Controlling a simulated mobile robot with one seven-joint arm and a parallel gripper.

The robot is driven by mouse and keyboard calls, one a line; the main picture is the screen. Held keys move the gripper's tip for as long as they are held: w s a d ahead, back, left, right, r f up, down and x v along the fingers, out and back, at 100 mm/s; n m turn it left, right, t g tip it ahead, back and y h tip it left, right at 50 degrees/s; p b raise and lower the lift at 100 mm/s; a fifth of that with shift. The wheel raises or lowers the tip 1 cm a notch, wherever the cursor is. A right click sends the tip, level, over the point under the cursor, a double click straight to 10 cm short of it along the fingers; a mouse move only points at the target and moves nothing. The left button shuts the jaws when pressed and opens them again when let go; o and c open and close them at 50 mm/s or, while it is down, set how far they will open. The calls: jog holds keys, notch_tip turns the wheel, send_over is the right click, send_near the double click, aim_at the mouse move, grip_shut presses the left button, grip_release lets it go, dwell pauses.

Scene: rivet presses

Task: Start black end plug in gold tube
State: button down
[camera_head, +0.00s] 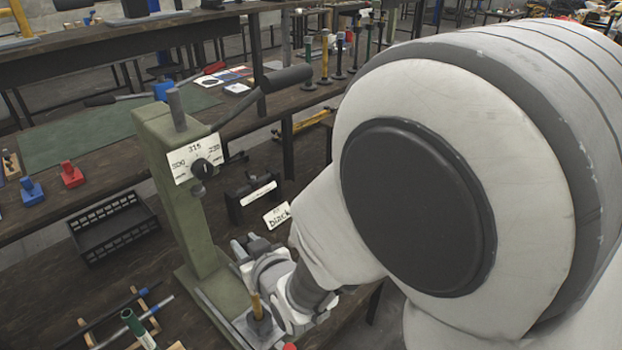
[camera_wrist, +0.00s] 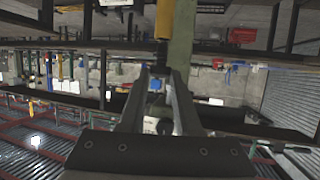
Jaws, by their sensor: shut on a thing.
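The gold tube (camera_head: 256,303) stands upright in a dark holder (camera_head: 259,324) at the foot of the green press. It also shows at the top of the wrist view (camera_wrist: 163,18), which looks upside down. A small dark piece, seemingly the black end plug (camera_wrist: 161,52), is between the tube and my fingertips, in line with the tube. My gripper (camera_wrist: 161,72) is shut on it. In the head view my gripper (camera_head: 262,272) is just above the tube's upper end, and the plug is hidden there. I cannot tell whether plug and tube touch.
A card reading "black" (camera_head: 278,215) is behind. A black crate (camera_head: 113,228) and a rod rack (camera_head: 125,325) are at left. My arm covers the right.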

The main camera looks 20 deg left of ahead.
jog(key=shift+f+b, duration=1.05)
jog(key=shift+f, duration=0.1)
jog(key=c, duration=0.5)
grip_release()
jog(key=shift+d+r, duration=0.1)
jog(key=shift+r, duration=0.05)
